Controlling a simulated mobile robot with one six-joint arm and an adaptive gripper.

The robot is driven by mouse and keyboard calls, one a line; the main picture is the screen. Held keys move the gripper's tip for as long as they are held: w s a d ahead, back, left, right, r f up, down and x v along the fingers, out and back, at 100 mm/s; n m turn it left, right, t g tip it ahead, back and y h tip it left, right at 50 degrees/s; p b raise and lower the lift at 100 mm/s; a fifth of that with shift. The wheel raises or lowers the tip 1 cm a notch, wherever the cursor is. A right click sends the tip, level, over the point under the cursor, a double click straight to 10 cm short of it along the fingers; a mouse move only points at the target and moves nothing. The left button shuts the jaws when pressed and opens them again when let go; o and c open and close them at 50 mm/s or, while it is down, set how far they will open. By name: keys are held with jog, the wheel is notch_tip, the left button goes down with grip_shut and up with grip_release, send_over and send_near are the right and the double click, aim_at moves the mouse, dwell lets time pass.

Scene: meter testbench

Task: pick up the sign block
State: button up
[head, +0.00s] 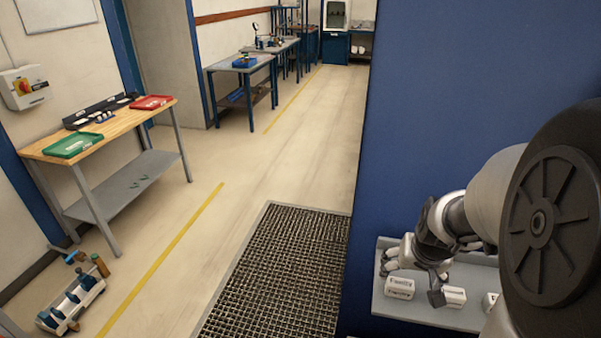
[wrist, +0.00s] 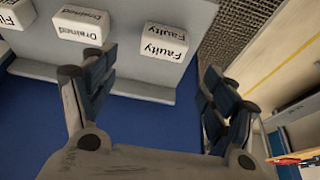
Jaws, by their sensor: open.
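Several white sign blocks stand on a grey shelf (head: 432,318) on the blue panel. The block marked "Faulty" (head: 399,287) is at the left end of the shelf; it also shows in the wrist view (wrist: 164,42). A block marked "Drained" (wrist: 82,26) stands beside it, and it shows in the head view (head: 454,296), partly behind a finger. A third block is cut off at the wrist view's left edge (wrist: 17,12). My gripper (head: 413,276) is open and empty at the shelf. In the wrist view, the "Faulty" block lies ahead of the gap between my fingers (wrist: 157,75).
The blue panel (head: 455,110) rises behind the shelf. A dark floor grating (head: 285,270) lies to its left. A wooden workbench (head: 115,128) with green and red trays stands at left. A tool caddy (head: 72,300) is on the floor. The aisle between is clear.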

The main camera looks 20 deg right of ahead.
aim_at(401, 281)
jog(key=x, duration=0.3)
jog(key=shift+f+b, duration=0.25)
jog(key=shift+b, duration=0.1)
jog(key=b+x, duration=0.2)
jog(key=x, duration=0.3)
jog(key=shift+w+a+f, duration=0.1)
jog(key=shift+f, duration=0.1)
jog(key=shift+r, duration=0.1)
jog(key=shift+c, duration=0.2)
jog(key=c, duration=1.1)
jog(key=shift+r, duration=0.1)
